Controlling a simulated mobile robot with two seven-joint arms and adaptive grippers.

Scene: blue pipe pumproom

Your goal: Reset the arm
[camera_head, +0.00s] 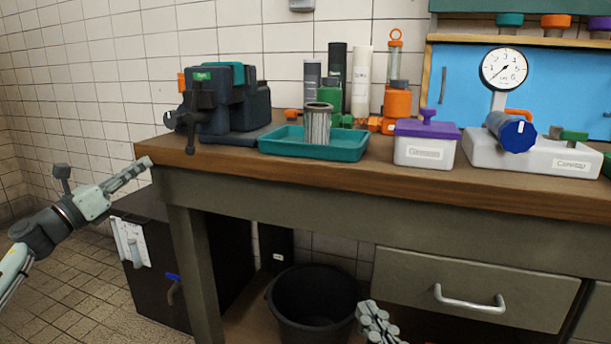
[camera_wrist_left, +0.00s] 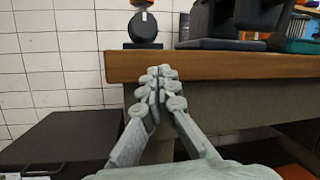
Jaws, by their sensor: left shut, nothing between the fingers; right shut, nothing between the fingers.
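My left gripper (camera_head: 136,173) is at the left in the head view, just off the left end of the workbench (camera_head: 300,160), its tips close to the bench corner. In the left wrist view my left gripper (camera_wrist_left: 160,80) has its fingers together and holds nothing, in front of the bench edge (camera_wrist_left: 230,66). My right gripper (camera_head: 372,318) shows at the bottom of the head view, in front of the bench and below its top. Its fingers are together and empty. Much of the right arm is out of the picture.
On the bench stand a vise (camera_head: 218,105), a teal tray (camera_head: 290,145) with a metal cylinder (camera_head: 317,124), a white box with a purple lid (camera_head: 424,150) and a gauge (camera_head: 503,68). A black bin (camera_head: 315,300) and a dark cabinet (camera_head: 150,265) stand below. Floor at left is clear.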

